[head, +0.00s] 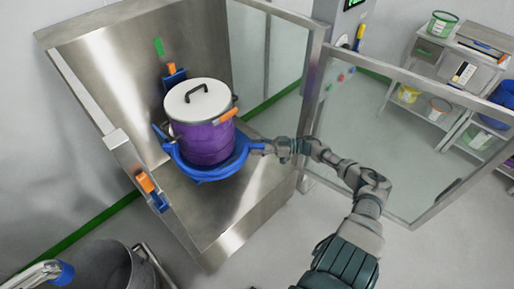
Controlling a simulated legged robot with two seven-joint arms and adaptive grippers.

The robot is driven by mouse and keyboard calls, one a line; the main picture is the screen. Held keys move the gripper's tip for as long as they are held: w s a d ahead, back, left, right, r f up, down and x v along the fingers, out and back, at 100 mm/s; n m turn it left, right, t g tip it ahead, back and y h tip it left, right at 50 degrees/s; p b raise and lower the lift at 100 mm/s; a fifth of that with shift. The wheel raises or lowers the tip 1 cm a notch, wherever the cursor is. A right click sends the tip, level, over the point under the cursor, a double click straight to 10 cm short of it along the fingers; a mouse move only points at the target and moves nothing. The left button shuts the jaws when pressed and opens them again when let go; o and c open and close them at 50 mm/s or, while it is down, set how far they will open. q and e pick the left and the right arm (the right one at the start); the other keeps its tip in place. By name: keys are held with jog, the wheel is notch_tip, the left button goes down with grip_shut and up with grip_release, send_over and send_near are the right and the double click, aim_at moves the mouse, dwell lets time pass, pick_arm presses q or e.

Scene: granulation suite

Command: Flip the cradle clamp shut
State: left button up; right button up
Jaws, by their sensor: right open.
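A purple drum (203,145) with a white lid (199,101) and black handle stands upright in a blue ring-shaped cradle (213,173) in the steel booth. An orange lever (227,115) shows at the drum's right side, near the lid's rim; I cannot tell whether it is the clamp or how far it is closed. My right gripper (257,147) is open at the cradle's right edge, below the orange lever. Its fingertips are small, and I cannot tell whether they touch the cradle. My left gripper is not in view.
Another orange handle (146,182) is on the booth's left post, and one (171,69) is on its back wall. A glass door (400,150) stands right of my forearm. A steel vessel (100,268) is at bottom left. Shelves (445,85) hold tubs at far right.

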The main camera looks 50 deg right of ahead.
notch_tip(320, 180, up, 9)
jog(key=shift+w+r, duration=0.1)
dwell(0.3)
